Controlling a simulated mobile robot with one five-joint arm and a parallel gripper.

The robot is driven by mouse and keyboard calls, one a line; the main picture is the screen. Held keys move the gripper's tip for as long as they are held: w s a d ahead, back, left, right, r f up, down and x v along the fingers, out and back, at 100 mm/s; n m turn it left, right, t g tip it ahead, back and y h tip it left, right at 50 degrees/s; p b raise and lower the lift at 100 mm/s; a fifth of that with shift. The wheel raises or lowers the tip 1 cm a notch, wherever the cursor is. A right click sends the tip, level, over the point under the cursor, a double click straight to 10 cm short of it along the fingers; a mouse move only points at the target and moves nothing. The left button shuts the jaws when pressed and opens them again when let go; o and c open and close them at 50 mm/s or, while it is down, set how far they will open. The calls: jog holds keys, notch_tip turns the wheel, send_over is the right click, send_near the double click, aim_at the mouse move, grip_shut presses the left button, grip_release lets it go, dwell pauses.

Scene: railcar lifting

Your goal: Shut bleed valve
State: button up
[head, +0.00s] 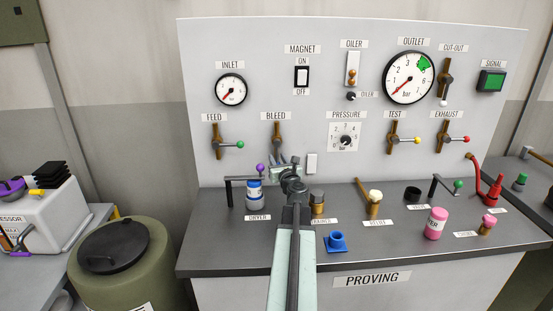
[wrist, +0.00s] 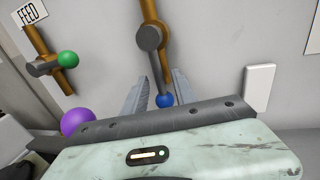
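The bleed valve (head: 277,137) is on the panel under the BLEED label (head: 275,116), a brass pipe with a grey lever. In the wrist view, the valve's grey hub (wrist: 150,38) sits on the brass pipe, and its lever points down to a blue ball (wrist: 164,101). My gripper (head: 284,161) is in front of the panel just below the valve and covers the lever's end in the head view. In the wrist view, the fingers of my gripper (wrist: 162,82) stand apart, with the blue ball between them and gaps showing on both sides.
The feed valve (head: 217,143), with a green ball, is to the left. A purple ball (wrist: 78,121) on the dryer's lever (head: 240,179) is close to my gripper's left. A white switch plate (head: 312,163) is to the right. The blue-and-white dryer canister (head: 254,194) stands below.

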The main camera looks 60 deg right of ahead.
jog(key=shift+w+d, duration=0.5)
jog(key=shift+w, duration=0.05)
jog(key=shift+c, duration=0.3)
jog(key=shift+a, duration=0.1)
grip_shut()
jog(key=shift+s, duration=0.1)
dwell(0.5)
